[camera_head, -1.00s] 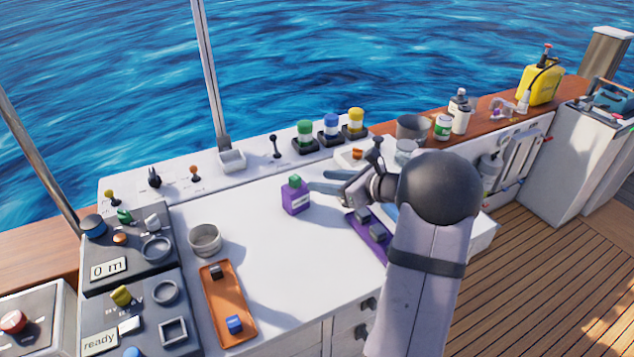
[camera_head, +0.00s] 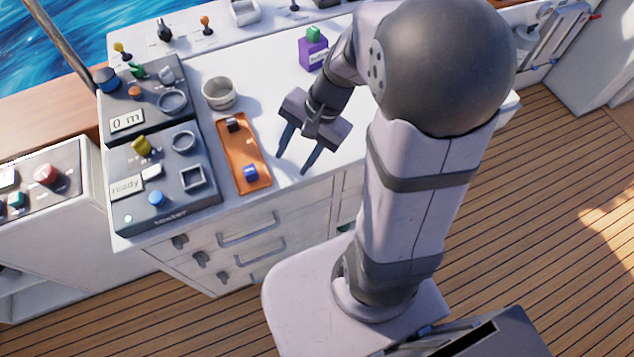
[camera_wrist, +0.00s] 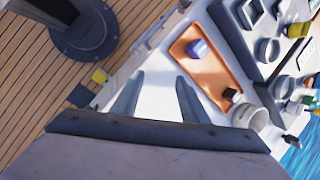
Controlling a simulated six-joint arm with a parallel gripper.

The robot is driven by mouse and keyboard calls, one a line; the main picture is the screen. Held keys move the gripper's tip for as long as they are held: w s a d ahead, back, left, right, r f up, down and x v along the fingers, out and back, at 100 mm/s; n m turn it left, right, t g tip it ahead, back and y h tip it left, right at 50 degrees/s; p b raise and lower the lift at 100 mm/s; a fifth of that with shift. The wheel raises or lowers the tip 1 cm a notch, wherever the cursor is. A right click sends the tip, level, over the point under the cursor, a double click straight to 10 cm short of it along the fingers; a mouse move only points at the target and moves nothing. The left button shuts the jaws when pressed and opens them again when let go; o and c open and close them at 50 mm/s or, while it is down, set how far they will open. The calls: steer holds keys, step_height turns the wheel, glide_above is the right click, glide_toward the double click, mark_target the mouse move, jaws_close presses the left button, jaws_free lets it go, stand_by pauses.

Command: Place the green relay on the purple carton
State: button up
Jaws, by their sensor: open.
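The green relay (camera_head: 314,33) sits on top of the purple carton (camera_head: 313,53), which stands upright on the white counter toward the back. My gripper (camera_head: 291,163) is open and empty, above the counter just right of the orange tray, apart from the carton. Its two fingers also show in the wrist view (camera_wrist: 155,98), with nothing between them. The carton and the relay are not visible in the wrist view.
The orange tray (camera_head: 240,148) holds a dark block (camera_head: 234,124) and a blue block (camera_head: 250,172); it also shows in the wrist view (camera_wrist: 207,72). A round pot (camera_head: 220,94) stands behind it. Control panels (camera_head: 150,140) lie at left. My arm hides the counter's right part.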

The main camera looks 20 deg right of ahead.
steer(key=s+d+f+n+g+h, duration=0.1)
steer(key=s+n+h, duration=0.3)
steer(key=s+n, duration=0.4)
steer(key=n, duration=0.2)
steer(key=shift+d+f+n, duration=0.25)
steer(key=shift+f+n, duration=0.05)
steer(key=shift+n, duration=0.1)
steer(key=shift+r+p, duration=0.25)
steer(key=shift+p, duration=0.05)
